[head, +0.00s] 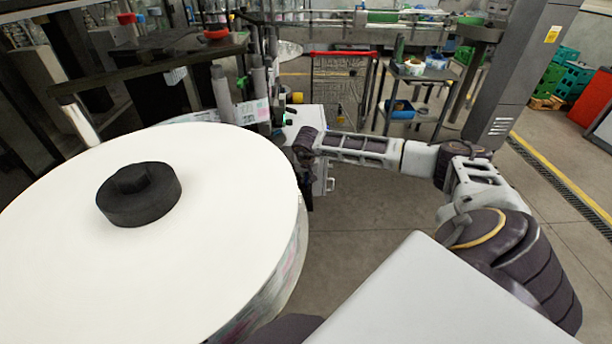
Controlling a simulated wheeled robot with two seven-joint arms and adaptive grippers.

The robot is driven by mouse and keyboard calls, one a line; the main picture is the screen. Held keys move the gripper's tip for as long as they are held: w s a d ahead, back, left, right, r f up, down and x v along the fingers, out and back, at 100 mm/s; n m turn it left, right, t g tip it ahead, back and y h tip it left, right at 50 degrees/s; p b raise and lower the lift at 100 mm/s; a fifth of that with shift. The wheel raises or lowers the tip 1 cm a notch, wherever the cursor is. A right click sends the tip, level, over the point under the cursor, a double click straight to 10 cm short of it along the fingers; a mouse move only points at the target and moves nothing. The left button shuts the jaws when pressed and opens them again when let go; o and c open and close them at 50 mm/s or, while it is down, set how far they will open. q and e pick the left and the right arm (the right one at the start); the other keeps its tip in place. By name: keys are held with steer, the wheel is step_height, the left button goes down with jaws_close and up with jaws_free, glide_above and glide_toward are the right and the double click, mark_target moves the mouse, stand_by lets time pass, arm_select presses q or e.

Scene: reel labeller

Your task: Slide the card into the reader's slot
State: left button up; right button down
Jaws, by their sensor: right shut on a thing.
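My right arm reaches in from the right to the far edge of the big white reel. My right gripper (304,190) is at the end of that arm, small and dark, partly hidden beside the reel's right edge. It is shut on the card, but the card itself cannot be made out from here. The reader and its slot cannot be picked out either, so I cannot tell how the card lies to the slot. My left gripper is not in view.
The large white reel (225,200) with a black hub (139,194) fills the left foreground. Labeller posts and rollers (262,85) stand behind it. A white machine box (306,117) is by my right wrist. A grey cart (418,75) stands farther back. Floor at right is open.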

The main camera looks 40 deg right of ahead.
steer(key=c, duration=1.4)
jaws_free()
steer(key=shift+c, duration=0.2)
steer(key=shift+r, duration=0.15)
steer(key=v, duration=1.1)
steer(key=shift+s+a+r, duration=0.15)
steer(key=shift+a+r, duration=0.05)
steer(key=shift+r, duration=0.1)
steer(key=shift+f, duration=0.1)
